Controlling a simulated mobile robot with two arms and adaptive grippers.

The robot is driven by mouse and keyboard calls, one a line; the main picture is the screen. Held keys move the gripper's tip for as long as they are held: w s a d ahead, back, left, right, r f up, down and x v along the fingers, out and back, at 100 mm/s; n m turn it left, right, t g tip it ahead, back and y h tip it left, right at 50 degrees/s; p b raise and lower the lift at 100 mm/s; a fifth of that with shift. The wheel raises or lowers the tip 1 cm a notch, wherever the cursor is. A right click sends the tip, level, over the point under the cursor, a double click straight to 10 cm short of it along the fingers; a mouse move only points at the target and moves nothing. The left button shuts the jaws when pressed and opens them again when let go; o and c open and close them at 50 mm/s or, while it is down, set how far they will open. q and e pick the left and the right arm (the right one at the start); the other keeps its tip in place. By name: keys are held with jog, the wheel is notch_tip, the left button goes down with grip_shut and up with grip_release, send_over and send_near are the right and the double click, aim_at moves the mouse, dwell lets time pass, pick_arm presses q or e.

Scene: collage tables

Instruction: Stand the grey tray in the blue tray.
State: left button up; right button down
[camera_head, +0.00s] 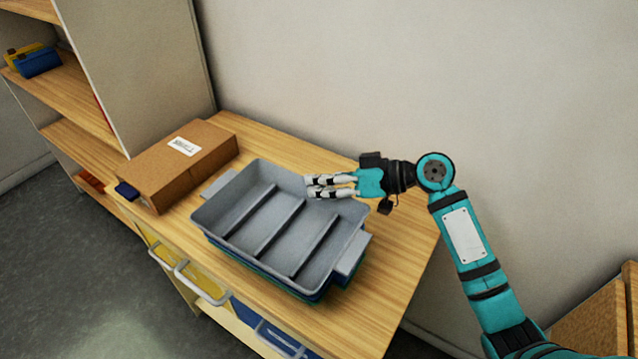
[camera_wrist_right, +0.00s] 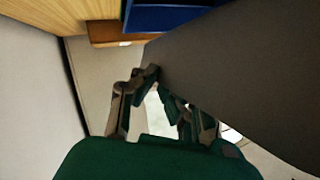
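The grey tray (camera_head: 272,218), with several compartments and a lug at each end, is right over the blue tray (camera_head: 318,294), which shows only as a thin strip below it. I cannot tell whether it is fully seated. My right gripper (camera_head: 308,187) reaches in from the right to the grey tray's far rim. Its fingers are close together and look shut on that rim. In the right wrist view, the fingers (camera_wrist_right: 157,88) converge at the edge of a large grey surface (camera_wrist_right: 235,75). My left gripper is out of view.
A brown cardboard box (camera_head: 170,172) with a white label lies on the wooden table (camera_head: 385,295) left of the trays. A green edge (camera_head: 262,270) shows under the stack. A shelf unit (camera_head: 145,70) stands at the left, the wall behind. The table's right part is bare.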

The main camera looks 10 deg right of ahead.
jog(key=shift+w+d+f, duration=0.1)
jog(key=shift+w+d, duration=0.05)
jog(key=shift+w, duration=0.45)
jog(key=shift+w+d, duration=0.1)
jog(key=shift+w, duration=0.5)
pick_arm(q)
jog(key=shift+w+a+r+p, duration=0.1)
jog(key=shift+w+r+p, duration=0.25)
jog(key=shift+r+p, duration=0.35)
pick_arm(e)
notch_tip(320, 180, down, 4)
jog(key=shift+w+r, duration=0.1)
jog(key=shift+r, duration=0.1)
jog(key=shift+f, duration=0.1)
pick_arm(q)
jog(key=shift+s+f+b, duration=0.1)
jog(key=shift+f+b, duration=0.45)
jog(key=shift+b, duration=0.2)
pick_arm(e)
jog(key=shift+f, duration=0.45)
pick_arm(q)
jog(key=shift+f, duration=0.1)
pick_arm(e)
jog(key=shift+f, duration=0.1)
jog(key=c, duration=1.5)
grip_release()
